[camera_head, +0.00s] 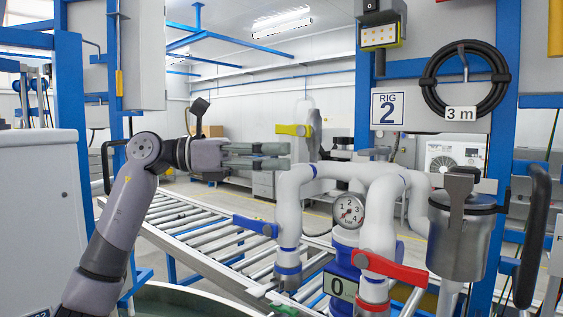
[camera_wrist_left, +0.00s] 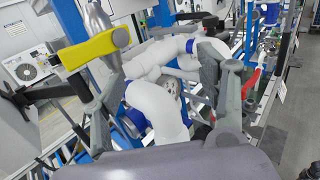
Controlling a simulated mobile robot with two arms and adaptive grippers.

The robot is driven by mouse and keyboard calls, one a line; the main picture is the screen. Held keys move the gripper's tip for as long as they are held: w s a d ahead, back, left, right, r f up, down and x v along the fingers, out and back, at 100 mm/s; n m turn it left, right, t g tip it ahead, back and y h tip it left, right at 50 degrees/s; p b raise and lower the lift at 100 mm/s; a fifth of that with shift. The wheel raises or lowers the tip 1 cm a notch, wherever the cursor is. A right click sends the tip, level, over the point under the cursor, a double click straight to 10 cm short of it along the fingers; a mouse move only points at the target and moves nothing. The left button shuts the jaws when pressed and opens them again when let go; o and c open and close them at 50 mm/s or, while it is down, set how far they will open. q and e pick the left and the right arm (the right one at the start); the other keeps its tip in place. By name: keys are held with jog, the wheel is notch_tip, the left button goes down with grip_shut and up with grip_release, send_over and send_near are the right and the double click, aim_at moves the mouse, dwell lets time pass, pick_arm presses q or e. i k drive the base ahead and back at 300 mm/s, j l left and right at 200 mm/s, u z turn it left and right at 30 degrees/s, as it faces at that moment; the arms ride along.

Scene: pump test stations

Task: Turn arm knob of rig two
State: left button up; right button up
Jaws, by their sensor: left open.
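Rig two is marked by a RIG 2 sign (camera_head: 388,109) on a blue frame. I cannot make out which part is its arm knob. White pipework (camera_head: 380,205) with a pressure gauge (camera_head: 347,209) stands below the sign. It carries a yellow lever (camera_head: 293,130), a blue lever (camera_head: 254,225) and a red lever (camera_head: 390,268). My left gripper (camera_head: 285,156) points right, close to the upper left of the pipes, below the yellow lever. In the left wrist view, its fingers (camera_wrist_left: 158,85) are apart, with white pipe visible between them and the yellow lever (camera_wrist_left: 95,48) to the left. My right gripper is not seen.
A roller conveyor (camera_head: 190,228) runs behind the pipes. A metal canister (camera_head: 462,237) and a black handle (camera_head: 533,235) are at the right. A coiled black cable (camera_head: 498,98) hangs above. A grey cabinet (camera_head: 40,220) stands at the left. The space above the conveyor looks open.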

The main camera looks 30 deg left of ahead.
aim_at(343, 140)
jog(key=k+l, duration=0.1)
jog(key=i+j+z, duration=0.25)
jog(key=j+z, duration=0.3)
jog(key=j, duration=0.15)
jog(key=i+j+z, duration=0.1)
jog(key=j+z, duration=0.15)
jog(key=j, duration=0.15)
